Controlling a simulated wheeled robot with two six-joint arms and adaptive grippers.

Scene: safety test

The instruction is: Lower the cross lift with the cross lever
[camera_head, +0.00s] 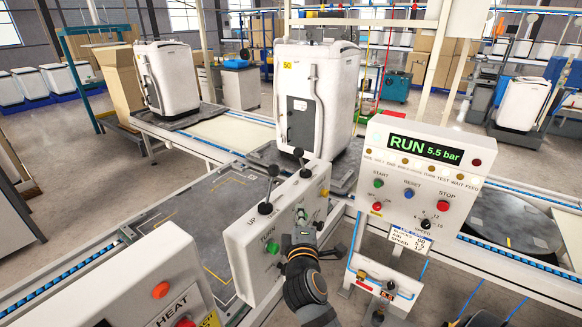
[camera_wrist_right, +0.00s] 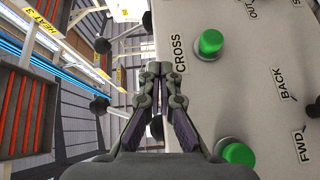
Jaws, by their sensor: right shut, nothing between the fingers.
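A white control box (camera_head: 275,225) has black-knobbed levers along its top, with "UP" and "TURN" labels legible. The "CROSS" label (camera_wrist_right: 179,54) shows on the box in the right wrist view. Lever knobs (camera_wrist_right: 101,45) and (camera_wrist_right: 98,105) stick out at the box edge there; I cannot tell which is the cross lever. My right gripper (camera_wrist_right: 154,68) is shut and empty, its fingertips just left of the label; contact is unclear. In the head view it (camera_head: 301,240) is in front of the box. I cannot identify the cross lift with certainty. My left gripper is not in view.
A grey plate (camera_head: 185,230) with yellow corner marks lies left of the box. A tall white unit (camera_head: 315,100) stands behind it. A control panel (camera_head: 425,170) reading "RUN 5.5 bar" stands at right. Green buttons (camera_wrist_right: 210,42) sit close to my fingers.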

